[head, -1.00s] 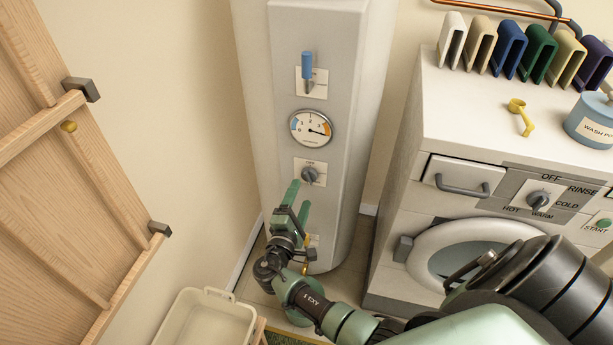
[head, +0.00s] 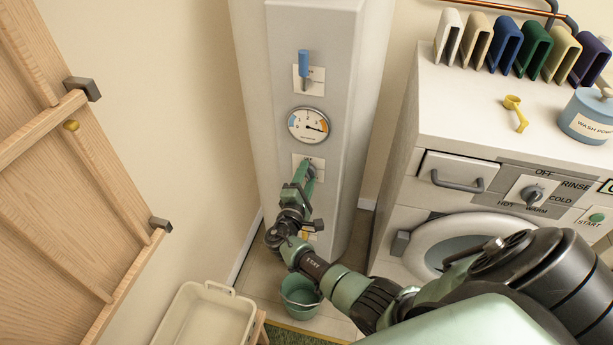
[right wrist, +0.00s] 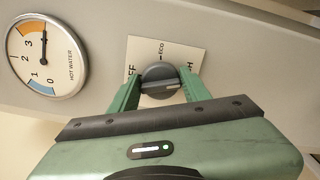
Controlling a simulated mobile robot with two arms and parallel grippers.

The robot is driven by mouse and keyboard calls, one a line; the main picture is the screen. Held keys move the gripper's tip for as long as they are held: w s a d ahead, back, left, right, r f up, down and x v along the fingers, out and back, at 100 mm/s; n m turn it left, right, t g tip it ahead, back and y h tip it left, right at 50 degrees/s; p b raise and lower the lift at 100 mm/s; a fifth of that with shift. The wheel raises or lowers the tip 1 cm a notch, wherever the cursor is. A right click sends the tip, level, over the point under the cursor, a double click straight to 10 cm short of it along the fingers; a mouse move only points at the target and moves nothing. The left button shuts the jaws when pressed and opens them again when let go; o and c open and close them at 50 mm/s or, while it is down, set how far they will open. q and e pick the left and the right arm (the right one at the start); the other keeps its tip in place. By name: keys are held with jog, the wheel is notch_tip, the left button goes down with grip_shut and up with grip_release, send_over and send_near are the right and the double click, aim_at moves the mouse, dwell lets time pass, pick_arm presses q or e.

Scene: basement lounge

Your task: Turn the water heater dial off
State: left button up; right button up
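The water heater (head: 345,120) is a tall white cabinet in the head view. Its dial (right wrist: 162,84) is a dark grey knob on a pale plate (right wrist: 185,55); in the head view my gripper mostly hides it. Plate lettering shows part of OFF on the left, ECO in the middle and a partly hidden label ending in H on the right. The dial's light line lies nearly level in the wrist view. My right gripper (head: 308,170) is at the dial, its green fingers (right wrist: 162,90) open on either side of it. Firm contact cannot be told. My left gripper is not in view.
A round gauge (head: 308,125) and a blue-handled lever (head: 304,64) sit above the dial. A washing machine (head: 440,115) stands on the right, a wooden door (head: 60,190) on the left. A cream tub (head: 205,318) and a green bucket (head: 299,293) are below.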

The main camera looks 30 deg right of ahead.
jog(key=shift+c, duration=1.1)
jog(key=shift+n, duration=0.4)
jog(key=n, duration=0.6)
jog(key=shift+a+n, duration=0.1)
jog(key=shift+n, duration=0.2)
jog(key=n+p, duration=0.1)
jog(key=n, duration=0.2)
jog(key=shift+w+r+n, duration=0.1)
jog(key=shift+n, duration=0.2)
jog(key=shift+w+a+f+n+p, duration=0.1)
jog(key=shift+n+p, duration=0.8)
jog(key=shift+n, duration=2.6)
jog(key=shift+a+f+n+p, duration=0.15)
jog(key=shift+n+p, duration=0.75)
jog(key=shift+n, duration=2.6)
jog(key=shift+w+f+n+p, duration=0.1)
jog(key=shift+n+p, duration=0.8)
jog(key=shift+n, duration=2.6)
